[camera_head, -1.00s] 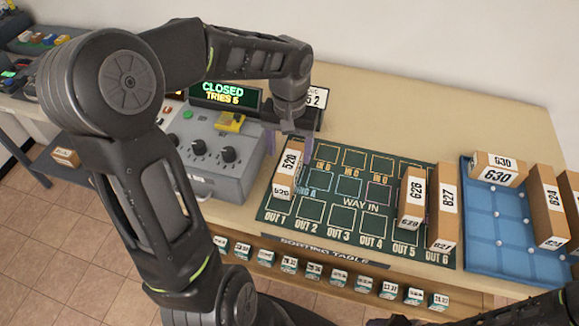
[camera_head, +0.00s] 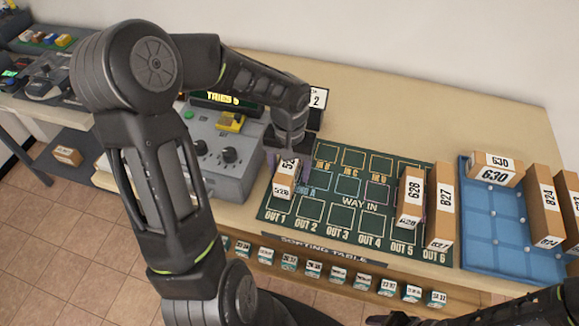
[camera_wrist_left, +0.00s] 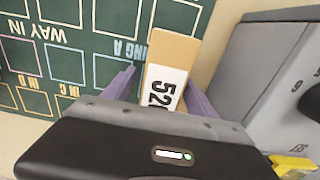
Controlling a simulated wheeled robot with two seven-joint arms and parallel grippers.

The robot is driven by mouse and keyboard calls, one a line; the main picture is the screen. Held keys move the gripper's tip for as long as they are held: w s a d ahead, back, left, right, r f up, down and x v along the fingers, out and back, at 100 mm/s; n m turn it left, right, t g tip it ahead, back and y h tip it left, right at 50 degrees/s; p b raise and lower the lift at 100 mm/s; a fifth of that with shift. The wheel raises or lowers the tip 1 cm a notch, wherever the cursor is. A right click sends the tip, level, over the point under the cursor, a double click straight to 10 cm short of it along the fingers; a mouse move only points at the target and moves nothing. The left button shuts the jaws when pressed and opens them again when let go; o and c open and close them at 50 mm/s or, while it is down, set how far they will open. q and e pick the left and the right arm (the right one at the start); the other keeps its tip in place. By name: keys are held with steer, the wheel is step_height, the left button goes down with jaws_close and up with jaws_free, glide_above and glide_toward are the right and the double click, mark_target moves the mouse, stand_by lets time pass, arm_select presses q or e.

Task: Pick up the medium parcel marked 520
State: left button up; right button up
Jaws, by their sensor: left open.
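The parcel marked 520 (camera_head: 286,178) is a brown box with a white label, standing on the green sorting mat at the OUT 1 end. My left gripper (camera_head: 288,160) is over its far part, pointing down. In the left wrist view the parcel (camera_wrist_left: 172,62) lies between the two purple fingers of the left gripper (camera_wrist_left: 160,90), which is open with a finger on either side. The gripper body hides part of the parcel's label. Whether the fingers touch it I cannot tell. My right gripper (camera_head: 375,321) shows only slightly at the bottom edge.
The grey control box (camera_head: 215,150) stands close to the left of the parcel. Parcels 628 (camera_head: 411,195) and 627 (camera_head: 441,205) stand at the mat's right end. A blue tray (camera_head: 495,225) holds more parcels, including 630 (camera_head: 497,168). The middle of the green mat (camera_head: 345,185) is clear.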

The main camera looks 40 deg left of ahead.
arm_select(q)
steer(key=shift+c, duration=0.5)
jaws_close()
stand_by(0.6)
